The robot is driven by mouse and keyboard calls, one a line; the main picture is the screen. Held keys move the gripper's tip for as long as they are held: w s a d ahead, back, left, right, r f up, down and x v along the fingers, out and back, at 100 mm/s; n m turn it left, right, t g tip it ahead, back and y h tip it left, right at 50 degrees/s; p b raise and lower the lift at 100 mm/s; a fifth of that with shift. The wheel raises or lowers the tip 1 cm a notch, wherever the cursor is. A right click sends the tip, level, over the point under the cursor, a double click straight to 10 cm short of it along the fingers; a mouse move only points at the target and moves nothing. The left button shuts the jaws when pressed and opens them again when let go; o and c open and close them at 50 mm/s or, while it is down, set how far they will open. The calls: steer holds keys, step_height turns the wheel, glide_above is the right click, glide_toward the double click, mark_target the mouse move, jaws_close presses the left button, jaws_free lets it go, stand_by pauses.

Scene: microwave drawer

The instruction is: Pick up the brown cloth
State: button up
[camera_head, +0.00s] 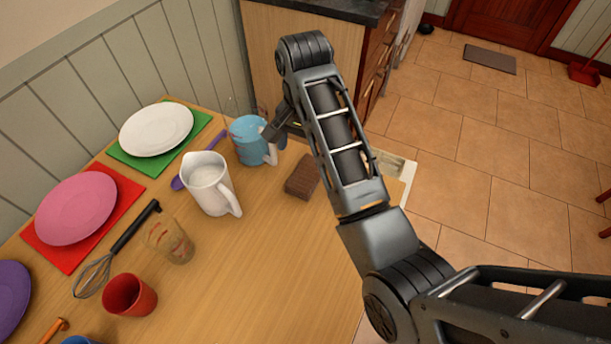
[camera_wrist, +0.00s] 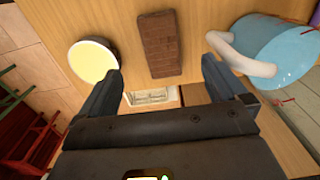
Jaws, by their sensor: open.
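The brown cloth (camera_head: 303,176) is a small folded rectangle lying flat on the wooden table, right of the white pitcher and beside my arm. In the wrist view the cloth (camera_wrist: 161,45) lies upper centre, beyond and between my fingertips, apart from them. My gripper (camera_wrist: 160,75) is open with nothing between its fingers. In the head view my gripper (camera_head: 277,128) is above the table near the blue pitcher, partly hidden by my arm.
A blue pitcher (camera_wrist: 272,52) with a white handle stands close to the right finger; it also shows in the head view (camera_head: 247,141). A round yellow-and-dark object (camera_wrist: 92,60) is near the left finger. A white pitcher (camera_head: 207,183) stands left of the cloth.

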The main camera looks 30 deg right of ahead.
mark_target(305, 175)
step_height(305, 175, down, 3)
steer(key=shift+r, duration=0.2)
steer(key=shift+w+f+p, duration=0.1)
steer(key=shift+f+p, duration=0.25)
steer(key=shift+f, duration=3.2)
steer(key=c, duration=1.1)
steer(key=shift+d+r, duration=0.1)
